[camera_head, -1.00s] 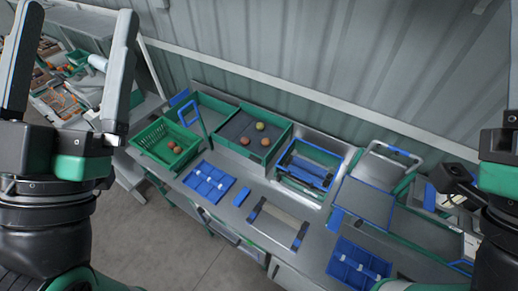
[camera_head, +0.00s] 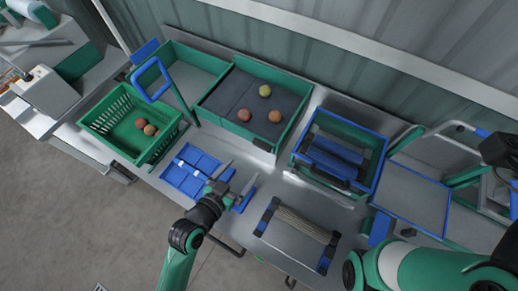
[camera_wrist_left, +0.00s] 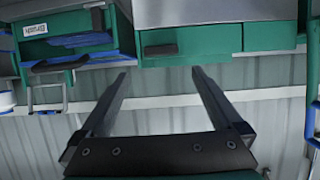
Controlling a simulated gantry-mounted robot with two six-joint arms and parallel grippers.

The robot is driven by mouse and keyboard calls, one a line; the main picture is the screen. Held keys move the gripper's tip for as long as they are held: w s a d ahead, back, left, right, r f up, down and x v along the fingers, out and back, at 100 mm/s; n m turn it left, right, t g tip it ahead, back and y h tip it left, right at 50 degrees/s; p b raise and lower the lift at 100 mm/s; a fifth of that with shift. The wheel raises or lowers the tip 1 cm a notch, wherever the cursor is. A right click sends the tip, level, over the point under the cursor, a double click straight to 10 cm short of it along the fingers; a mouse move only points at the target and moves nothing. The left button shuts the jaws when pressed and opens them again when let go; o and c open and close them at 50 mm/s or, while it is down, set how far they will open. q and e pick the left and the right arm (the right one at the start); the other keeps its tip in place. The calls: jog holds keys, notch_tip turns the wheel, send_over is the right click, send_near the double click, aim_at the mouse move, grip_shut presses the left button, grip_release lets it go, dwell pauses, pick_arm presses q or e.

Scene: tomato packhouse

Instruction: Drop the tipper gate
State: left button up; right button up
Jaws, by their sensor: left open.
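No part is labelled as the tipper gate, so I cannot tell it for certain. A blue loop handle (camera_head: 152,80) stands raised on a green post between the green basket (camera_head: 105,122) and the dark-lined green tray (camera_head: 240,122). The tray holds three tomatoes (camera_head: 265,91). My left gripper (camera_head: 238,180) is open and empty over the bench's front, right of the blue divided tray (camera_head: 183,178) and apart from the handle. Its two spread fingers show in the left wrist view (camera_wrist_left: 160,76). My right arm is at the lower right; its jaws cannot be made out.
Two tomatoes lie in the basket. A blue-rimmed green bin (camera_head: 345,140) stands right of the tray. A roller strip (camera_head: 298,236) lies in front of it. A blue-edged grey panel (camera_head: 410,195) is farther right. The left wrist view shows a green unit labelled "Brush" (camera_wrist_left: 60,28).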

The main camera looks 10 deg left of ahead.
aim_at(260, 147)
pick_arm(q)
jog(key=b+x, duration=0.1)
jog(key=x, duration=0.4)
jog(key=b+x, duration=0.2)
jog(key=x, duration=0.4)
jog(key=shift+w+r, duration=0.1)
jog(key=shift+w, duration=0.3)
jog(key=c, duration=1.1)
jog(key=t+b, duration=0.1)
jog(key=b, duration=0.3)
jog(key=s+f+t+h+b, duration=0.1)
jog(key=b, duration=0.3)
jog(key=shift+s+a+f+t, duration=0.1)
jog(key=shift+s+a+t, duration=0.15)
jog(key=shift+t, duration=0.15)
jog(key=o, duration=1.1)
